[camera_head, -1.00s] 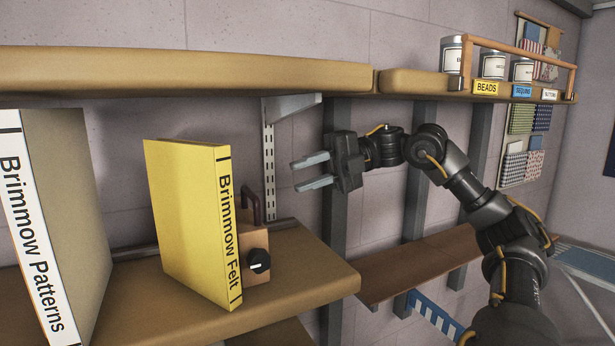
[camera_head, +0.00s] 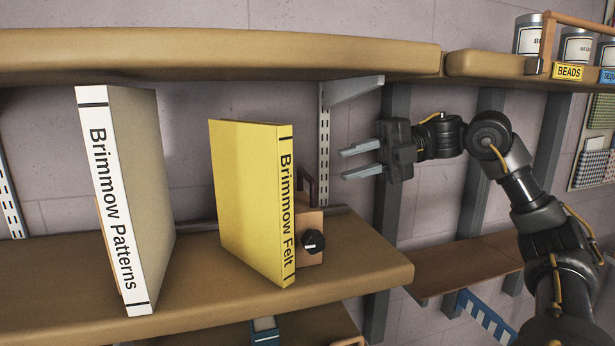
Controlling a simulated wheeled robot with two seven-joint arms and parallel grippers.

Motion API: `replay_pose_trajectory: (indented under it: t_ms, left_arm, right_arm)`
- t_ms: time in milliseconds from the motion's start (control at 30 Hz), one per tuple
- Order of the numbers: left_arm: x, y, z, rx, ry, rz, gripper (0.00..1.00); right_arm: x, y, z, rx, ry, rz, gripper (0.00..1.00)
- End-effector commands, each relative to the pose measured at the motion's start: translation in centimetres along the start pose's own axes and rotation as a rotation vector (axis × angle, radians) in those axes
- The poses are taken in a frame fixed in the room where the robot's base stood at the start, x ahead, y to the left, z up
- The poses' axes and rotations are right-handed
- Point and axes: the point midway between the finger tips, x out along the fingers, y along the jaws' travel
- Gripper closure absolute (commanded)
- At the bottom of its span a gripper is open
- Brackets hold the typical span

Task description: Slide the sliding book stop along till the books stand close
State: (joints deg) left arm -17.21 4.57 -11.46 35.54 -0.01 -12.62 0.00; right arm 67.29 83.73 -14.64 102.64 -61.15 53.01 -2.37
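The book stop (camera_head: 309,228) is a light wooden block with a black knob (camera_head: 313,241) on its front and a dark red handle (camera_head: 306,183) on top. It stands on the shelf against the right side of the yellow book "Brimmow Felt" (camera_head: 250,200), which partly hides it. The white and tan book "Brimmow Patterns" (camera_head: 140,200) stands to the left, with a wide gap between the two books. My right gripper (camera_head: 360,161) is open and empty, its fingers pointing left, above and to the right of the book stop. My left gripper is not in view.
The books' shelf (camera_head: 350,275) ends just right of the book stop. An upper shelf (camera_head: 220,55) hangs above the books. A metal bracket (camera_head: 324,140) is on the wall behind. Labelled tins (camera_head: 577,45) stand upper right. A lower shelf (camera_head: 455,265) is at right.

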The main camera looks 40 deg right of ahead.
Motion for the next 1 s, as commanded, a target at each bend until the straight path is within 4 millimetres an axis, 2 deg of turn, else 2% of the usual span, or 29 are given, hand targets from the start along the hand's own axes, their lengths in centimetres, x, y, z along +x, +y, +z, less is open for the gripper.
replay_pose_trajectory:
  t_ms: [200,433,600,900,1000]
  left_arm:
    - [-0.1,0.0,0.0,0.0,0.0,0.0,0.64]
    - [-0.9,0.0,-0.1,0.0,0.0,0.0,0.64]
    - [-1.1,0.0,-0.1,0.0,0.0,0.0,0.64]
    - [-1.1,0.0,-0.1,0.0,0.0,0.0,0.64]
    - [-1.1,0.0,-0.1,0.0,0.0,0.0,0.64]
  right_arm:
    - [4.3,0.0,-0.1,-0.001,0.007,0.0,0.72]
    - [7.7,0.2,0.0,0.0,0.003,0.001,0.72]
    - [8.9,0.1,-0.1,0.0,0.002,0.002,0.72]
    - [9.0,0.0,0.0,0.001,0.001,0.002,0.72]
    - [9.0,0.0,0.0,0.0,0.001,0.002,0.85]
